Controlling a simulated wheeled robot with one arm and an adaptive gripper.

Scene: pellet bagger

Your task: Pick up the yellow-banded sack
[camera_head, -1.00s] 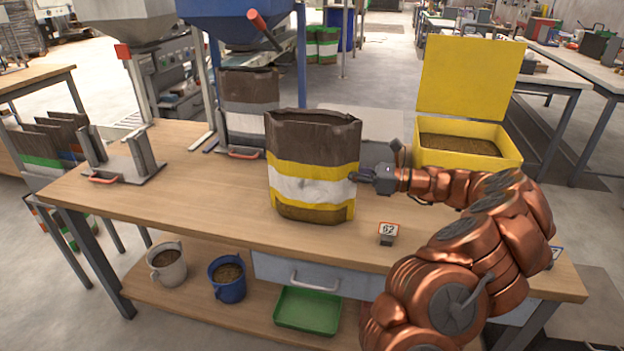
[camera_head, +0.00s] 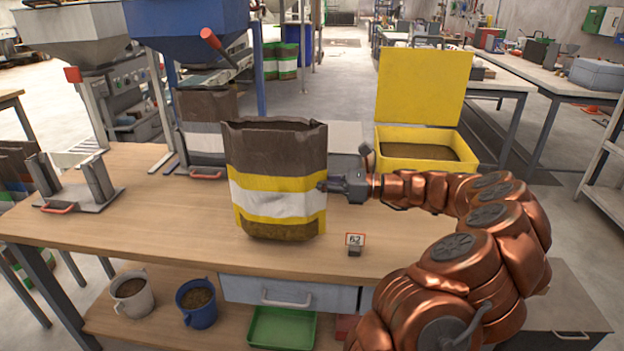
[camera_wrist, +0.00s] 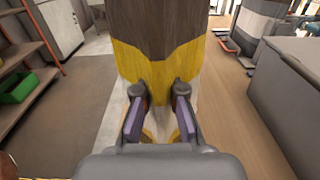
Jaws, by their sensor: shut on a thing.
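The yellow-banded sack (camera_head: 277,160) is brown and open-topped, with a white band between two yellow stripes. It stands upright at the middle of the wooden table (camera_head: 130,230) in the head view; I cannot tell whether its base touches the top. My gripper (camera_head: 326,187) reaches it from the right and is shut on its right side edge. In the wrist view the sack (camera_wrist: 157,60) fills the middle, and both fingers of my gripper (camera_wrist: 158,100) pinch its yellow and white side. The sack's far side is hidden.
A yellow open bin (camera_head: 468,142) of pellets stands behind my arm. A brown and white sack (camera_head: 205,110) is behind left, under the blue hopper (camera_head: 190,25). A grey holder (camera_head: 75,190) is at left; table between is clear.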

